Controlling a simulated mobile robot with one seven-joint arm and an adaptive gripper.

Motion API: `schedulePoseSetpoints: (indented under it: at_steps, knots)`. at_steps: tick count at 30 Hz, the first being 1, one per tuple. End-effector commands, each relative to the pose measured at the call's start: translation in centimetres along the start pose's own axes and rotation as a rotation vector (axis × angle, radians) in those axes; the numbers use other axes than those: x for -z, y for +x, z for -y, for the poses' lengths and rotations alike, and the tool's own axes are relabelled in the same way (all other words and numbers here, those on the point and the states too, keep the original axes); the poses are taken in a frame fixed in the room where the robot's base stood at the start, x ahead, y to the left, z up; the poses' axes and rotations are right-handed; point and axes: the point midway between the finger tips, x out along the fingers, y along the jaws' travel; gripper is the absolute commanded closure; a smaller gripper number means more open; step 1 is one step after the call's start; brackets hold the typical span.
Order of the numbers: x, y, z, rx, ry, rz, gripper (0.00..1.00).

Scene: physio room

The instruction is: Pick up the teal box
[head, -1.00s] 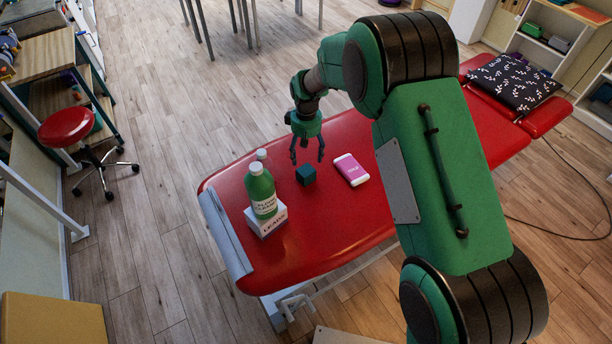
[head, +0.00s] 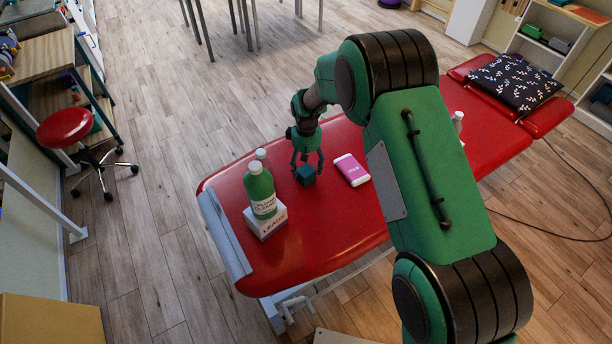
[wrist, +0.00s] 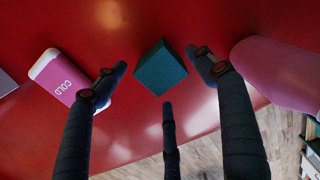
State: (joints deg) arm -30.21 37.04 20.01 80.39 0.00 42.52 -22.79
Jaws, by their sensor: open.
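The teal box (head: 305,175) is a small dark cube on the red treatment table (head: 330,235). In the wrist view the teal box (wrist: 160,68) sits between and just beyond the spread fingertips. My gripper (head: 307,170) is open, pointing down right at the box. In the head view its fingers reach down to about the box's height, on either side of it. In the wrist view my gripper (wrist: 155,85) shows three dark fingers with nothing held between them. I cannot tell whether any finger touches the box.
A pink and white pack (head: 351,170) marked COLD lies right of the box. A green bottle (head: 261,193) stands by a white LEADS box (head: 266,222) at left, with another bottle (head: 262,156) behind. A rounded pink object (wrist: 280,72) is close by in the wrist view.

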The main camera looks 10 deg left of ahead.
Motion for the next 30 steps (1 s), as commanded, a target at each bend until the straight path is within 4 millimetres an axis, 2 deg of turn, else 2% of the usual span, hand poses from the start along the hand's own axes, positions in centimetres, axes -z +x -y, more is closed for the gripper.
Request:
schedulePoseSetpoints:
  at_steps: [14, 30]
  knots:
    - [-0.4, 4.8, 0.0, 0.001, 0.000, 0.002, 0.30]
    - [-0.4, 5.0, 0.0, 0.000, 0.000, 0.001, 0.30]
